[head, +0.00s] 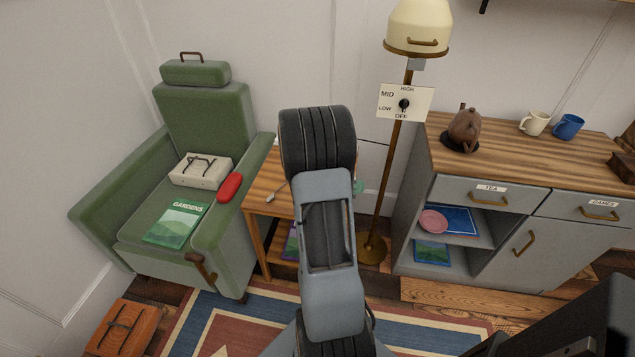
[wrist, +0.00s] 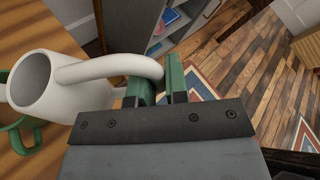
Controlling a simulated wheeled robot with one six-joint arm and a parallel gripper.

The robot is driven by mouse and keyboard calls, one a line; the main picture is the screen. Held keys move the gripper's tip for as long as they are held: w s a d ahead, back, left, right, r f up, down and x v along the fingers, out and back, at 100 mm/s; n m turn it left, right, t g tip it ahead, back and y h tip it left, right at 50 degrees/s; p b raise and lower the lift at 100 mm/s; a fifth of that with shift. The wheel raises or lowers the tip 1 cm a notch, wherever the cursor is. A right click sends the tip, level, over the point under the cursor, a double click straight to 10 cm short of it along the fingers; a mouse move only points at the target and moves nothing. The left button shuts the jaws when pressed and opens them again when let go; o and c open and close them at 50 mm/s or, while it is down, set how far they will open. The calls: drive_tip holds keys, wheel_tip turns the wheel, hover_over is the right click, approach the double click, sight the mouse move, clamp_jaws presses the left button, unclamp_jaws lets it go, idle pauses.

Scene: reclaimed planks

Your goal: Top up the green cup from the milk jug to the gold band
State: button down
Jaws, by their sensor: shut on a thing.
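The white milk jug (wrist: 72,98) is at the left of the wrist view, held by its long handle, with its open mouth toward the left edge. My gripper (wrist: 160,82) is shut on that handle. The green cup (wrist: 24,143) is at the far left edge, partly hidden behind the jug, close to the wooden table top. I cannot see the gold band, a stream of milk or the milk level.
The small wooden side table (head: 258,192) holds a spoon (head: 277,193). A green armchair (head: 190,120) stands to its left. A lamp pole (head: 389,165) and a grey cabinet (head: 408,220) stand to the right. A patterned rug (head: 420,330) covers the floor in front.

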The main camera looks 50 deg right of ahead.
drive_tip(key=s+f+m+t+b, duration=0.2)
drive_tip(key=s+f+m+b, duration=0.1)
drive_tip(key=f+b, duration=0.7)
drive_tip(key=s+b, duration=0.1)
drive_tip(key=b, duration=0.2)
drive_tip(key=shift+s+a+m+t, duration=0.25)
drive_tip(key=shift+s+m+t, duration=0.1)
drive_tip(key=shift+m+t, duration=0.05)
drive_tip(key=shift+b, duration=0.35)
wheel_tip(320, 180, up, 7)
drive_tip(key=p, duration=0.5)
drive_tip(key=shift+p, duration=0.35)
drive_tip(key=shift+s, duration=0.1)
